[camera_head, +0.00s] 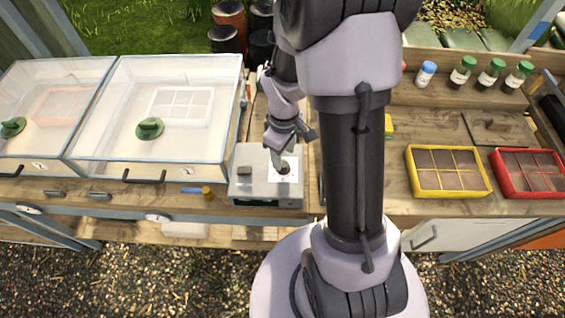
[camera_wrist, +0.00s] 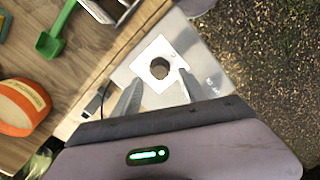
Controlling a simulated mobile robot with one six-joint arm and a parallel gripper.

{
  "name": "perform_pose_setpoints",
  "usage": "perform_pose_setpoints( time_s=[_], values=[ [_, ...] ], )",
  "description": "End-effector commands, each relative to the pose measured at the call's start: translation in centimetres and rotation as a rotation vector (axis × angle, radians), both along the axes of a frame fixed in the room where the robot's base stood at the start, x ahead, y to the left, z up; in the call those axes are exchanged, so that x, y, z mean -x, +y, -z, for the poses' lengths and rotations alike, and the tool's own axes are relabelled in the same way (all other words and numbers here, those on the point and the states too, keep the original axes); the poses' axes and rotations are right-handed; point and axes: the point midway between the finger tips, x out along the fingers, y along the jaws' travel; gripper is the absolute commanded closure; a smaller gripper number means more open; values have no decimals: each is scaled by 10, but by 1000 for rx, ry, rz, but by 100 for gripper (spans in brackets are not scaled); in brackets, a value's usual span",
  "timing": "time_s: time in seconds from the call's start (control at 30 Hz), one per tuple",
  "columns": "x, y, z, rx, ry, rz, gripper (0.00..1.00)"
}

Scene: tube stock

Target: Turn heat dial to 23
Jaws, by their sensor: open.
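The heat dial is a dark knob (camera_wrist: 160,68) on a white square plate (camera_wrist: 152,51) on top of a grey metal box (camera_wrist: 205,62). In the head view the box (camera_head: 243,186) stands at the bench's front edge, with the dial (camera_head: 285,169) on its right half. A small green display (camera_head: 256,202) shows on its front; its reading is too small to make out. My gripper (camera_wrist: 160,78) is open, its two fingers spread either side of the dial and slightly short of it in the wrist view. I cannot tell whether they touch it. The dial's markings are not readable.
A small dark block (camera_head: 244,170) sits on the box's left half. Clear-lidded cases (camera_head: 103,165) stand to the left. A yellow tray (camera_head: 412,176) and a red tray (camera_head: 499,177) lie right. In the wrist view, a green scoop (camera_wrist: 50,45) and orange-white roll (camera_wrist: 24,105) lie nearby.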

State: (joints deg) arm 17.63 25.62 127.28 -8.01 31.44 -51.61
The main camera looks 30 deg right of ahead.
Motion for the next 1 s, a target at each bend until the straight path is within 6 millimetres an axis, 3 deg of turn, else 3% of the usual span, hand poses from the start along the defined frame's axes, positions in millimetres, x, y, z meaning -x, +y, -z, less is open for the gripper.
perform_pose_setpoints(
  time_s=[0.03, 0.2, 0.57, 0.8, 1.0],
  values=[
    [1, 0, 14, -1, 3, -1, 50],
    [0, 0, 35, 0, 1, 0, 50],
    [0, 0, 40, 0, -1, 1, 50],
    [0, 0, 39, 0, -1, 0, 97],
    [0, 0, 40, 0, -1, 5, 100]
  ],
)
